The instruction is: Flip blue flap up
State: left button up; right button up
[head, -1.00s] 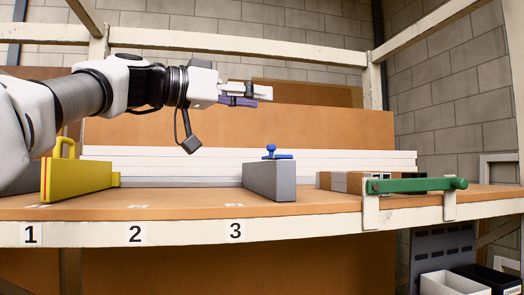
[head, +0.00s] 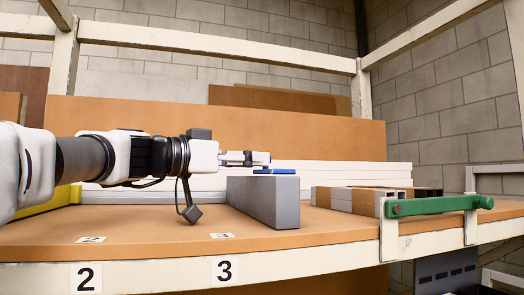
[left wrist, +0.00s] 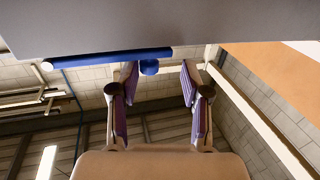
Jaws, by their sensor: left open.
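The blue flap (head: 275,171) lies flat along the top of the grey block (head: 270,203), near its right end. My left gripper (head: 262,158) is level just above the block's top, and its fingertips are right by the flap. In the left wrist view the flap is a long blue bar (left wrist: 108,58) along the edge of the grey block (left wrist: 150,25). Its round blue knob (left wrist: 149,67) shows between the spread fingertips of my left gripper (left wrist: 158,80). The fingers are open; I cannot tell whether they touch the knob. My right gripper is not in view.
A green bar (head: 437,205) on white brackets stands at the bench's front right edge. Boxed bars (head: 365,198) lie behind it. A yellow block (head: 50,203) is partly behind my left arm. The bench top (head: 150,228) in front is clear.

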pick_arm(q)
jog(key=d, duration=0.2)
jog(key=d+p, duration=0.1)
jog(key=shift+w+r, duration=0.3)
jog(key=shift+s+d, duration=0.15)
jog(key=shift+d, duration=0.25)
jog(key=shift+a+f, duration=0.1)
jog(key=shift+a, duration=0.1)
jog(key=shift+w+a, duration=0.15)
jog(key=shift+w, duration=0.1)
jog(key=shift+c, duration=1.3)
jog(key=shift+w+a+f, duration=0.1)
jog(key=c, duration=0.5)
jog(key=shift+s, duration=0.25)
grip_shut()
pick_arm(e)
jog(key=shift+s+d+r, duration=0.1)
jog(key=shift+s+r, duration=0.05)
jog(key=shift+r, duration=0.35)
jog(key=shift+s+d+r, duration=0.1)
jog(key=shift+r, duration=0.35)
pick_arm(q)
jog(key=shift+w, duration=0.1)
